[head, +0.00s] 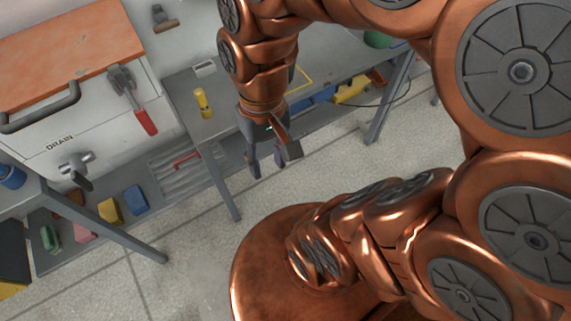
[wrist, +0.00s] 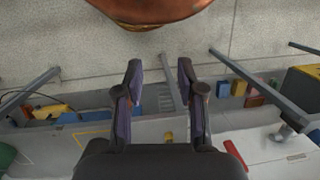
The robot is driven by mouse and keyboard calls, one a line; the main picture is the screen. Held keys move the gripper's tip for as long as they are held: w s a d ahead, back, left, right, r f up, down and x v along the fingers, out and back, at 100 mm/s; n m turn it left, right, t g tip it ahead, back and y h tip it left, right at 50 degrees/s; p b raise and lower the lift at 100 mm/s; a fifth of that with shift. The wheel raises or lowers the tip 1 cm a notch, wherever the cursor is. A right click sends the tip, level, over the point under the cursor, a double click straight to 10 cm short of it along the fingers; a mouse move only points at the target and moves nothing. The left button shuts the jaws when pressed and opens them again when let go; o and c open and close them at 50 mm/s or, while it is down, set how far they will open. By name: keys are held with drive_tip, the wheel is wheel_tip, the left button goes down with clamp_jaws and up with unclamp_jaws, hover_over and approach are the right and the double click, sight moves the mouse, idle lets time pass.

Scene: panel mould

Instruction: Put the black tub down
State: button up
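My gripper (head: 266,166) hangs pointing down beside the front edge of the grey table, over the floor. In the wrist view its two fingers (wrist: 160,78) are spread apart with nothing between them. I cannot make out a black tub in either view, and none is in my gripper. A dark box with yellow on it stands at the lower left edge of the head view, partly cut off; I cannot tell if it is a tub.
The grey table (head: 188,90) bears a yellow flashlight (head: 203,102). A lower shelf at left holds coloured blocks, one of them blue (head: 136,199). Floor (head: 190,270) is clear in front.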

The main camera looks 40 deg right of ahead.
drive_tip(key=shift+s+d+f+n+h, duration=0.15)
drive_tip(key=shift+s+d+n+h, duration=0.25)
drive_tip(key=shift+s, duration=0.4)
drive_tip(key=shift+s+d+f+n+h, duration=0.1)
drive_tip(key=shift+s+d+n+h, duration=0.3)
drive_tip(key=shift+s, duration=0.4)
